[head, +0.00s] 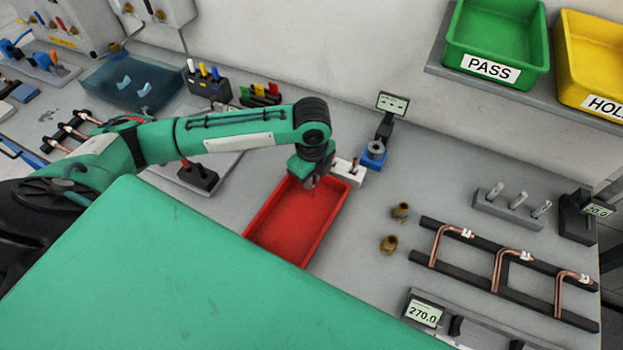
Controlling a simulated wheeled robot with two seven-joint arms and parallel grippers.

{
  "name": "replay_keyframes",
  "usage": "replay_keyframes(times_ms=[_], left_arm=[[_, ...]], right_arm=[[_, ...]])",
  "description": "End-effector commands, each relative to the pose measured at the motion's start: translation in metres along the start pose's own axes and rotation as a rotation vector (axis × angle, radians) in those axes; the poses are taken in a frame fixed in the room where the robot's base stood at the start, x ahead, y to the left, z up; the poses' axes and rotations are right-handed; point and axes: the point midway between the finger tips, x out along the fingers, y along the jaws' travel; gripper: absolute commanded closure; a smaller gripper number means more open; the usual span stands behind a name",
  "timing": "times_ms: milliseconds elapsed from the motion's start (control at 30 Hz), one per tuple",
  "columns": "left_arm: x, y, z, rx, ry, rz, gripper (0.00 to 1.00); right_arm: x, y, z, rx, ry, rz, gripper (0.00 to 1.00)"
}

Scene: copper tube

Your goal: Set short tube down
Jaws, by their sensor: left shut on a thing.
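My left gripper (311,183) points down over the far end of the red tray (262,222). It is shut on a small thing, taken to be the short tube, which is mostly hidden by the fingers. I cannot tell whether it touches the tray. A white block (345,172) with small copper-coloured upright pieces stands close to the right of the gripper. My right gripper is not in view.
A blue-based stand with a small display (392,103) is behind the white block. Two brass fittings (389,244) lie right of the tray. Bent copper tubes (498,270) rest on a black rack. Green (493,40) and yellow (590,60) bins sit on a shelf.

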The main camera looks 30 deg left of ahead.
Motion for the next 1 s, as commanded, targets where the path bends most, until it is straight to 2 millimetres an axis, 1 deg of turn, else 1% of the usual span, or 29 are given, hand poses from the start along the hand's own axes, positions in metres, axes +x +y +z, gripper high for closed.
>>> replay_keyframes(times_ms=[67,133,467,500,567,600,867,1000], left_arm=[[0.011,0.001,-0.001,0.0,0.001,0.005,1.0],[0.018,0.0,-0.001,0.0,0.001,0.001,1.0],[0.021,0.0,0.0,0.001,0.0,0.0,1.0],[0.022,0.0,0.0,0.001,0.0,0.0,0.84],[0.022,0.0,0.0,0.001,0.0,0.0,0.73],[0.022,0.0,0.0,0.001,0.0,0.0,0.65],[0.021,0.0,0.0,0.001,0.0,0.0,0.65],[0.015,-0.001,0.0,0.001,0.0,-0.002,0.65]], right_arm=[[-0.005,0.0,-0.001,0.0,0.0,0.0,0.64],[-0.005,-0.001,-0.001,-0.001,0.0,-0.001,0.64],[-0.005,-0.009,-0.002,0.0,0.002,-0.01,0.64],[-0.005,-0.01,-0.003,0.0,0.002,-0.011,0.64],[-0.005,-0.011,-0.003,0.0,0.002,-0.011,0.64],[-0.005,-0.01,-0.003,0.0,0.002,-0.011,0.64],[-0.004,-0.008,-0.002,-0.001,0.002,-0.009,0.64],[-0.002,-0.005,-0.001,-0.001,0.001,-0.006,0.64]])
